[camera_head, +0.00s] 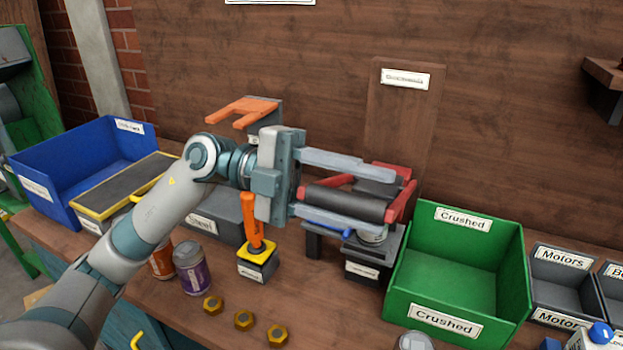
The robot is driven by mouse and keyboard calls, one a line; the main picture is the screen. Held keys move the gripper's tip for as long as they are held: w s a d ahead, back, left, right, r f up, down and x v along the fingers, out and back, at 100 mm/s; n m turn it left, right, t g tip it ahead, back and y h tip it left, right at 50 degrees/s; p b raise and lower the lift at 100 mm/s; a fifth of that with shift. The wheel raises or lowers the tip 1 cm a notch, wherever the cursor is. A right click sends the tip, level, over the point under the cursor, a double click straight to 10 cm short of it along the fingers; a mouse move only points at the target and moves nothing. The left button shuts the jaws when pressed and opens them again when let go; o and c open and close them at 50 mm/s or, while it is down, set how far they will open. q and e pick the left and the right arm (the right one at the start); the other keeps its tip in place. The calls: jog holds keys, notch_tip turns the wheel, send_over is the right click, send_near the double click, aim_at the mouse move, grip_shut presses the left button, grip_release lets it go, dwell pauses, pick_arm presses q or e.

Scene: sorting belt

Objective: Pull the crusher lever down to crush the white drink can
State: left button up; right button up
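The crusher has red side arms (405,196) and a thick dark cylindrical bar (345,201) across them, which looks like the lever's grip. My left gripper (386,202) is open, with one finger above the bar and one below it. A gap shows between the upper finger and the bar; I cannot tell whether the lower finger touches it. Under the lower finger, a pale can (373,236) partly shows in the crusher's dark base (364,266). Most of this can is hidden, and its colour is hard to judge. My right gripper is not in view.
A green bin labelled Crushed (462,265) stands close right of the crusher. An orange lever (252,222) on a yellow-topped block stands left. A blue bin (85,160) is far left.

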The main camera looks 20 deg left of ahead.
pick_arm(q)
jog(key=shift+a, duration=0.1)
jog(key=shift+a, duration=0.45)
jog(key=a+b, duration=0.4)
jog(key=a, duration=1.2)
jog(key=shift+a, duration=0.2)
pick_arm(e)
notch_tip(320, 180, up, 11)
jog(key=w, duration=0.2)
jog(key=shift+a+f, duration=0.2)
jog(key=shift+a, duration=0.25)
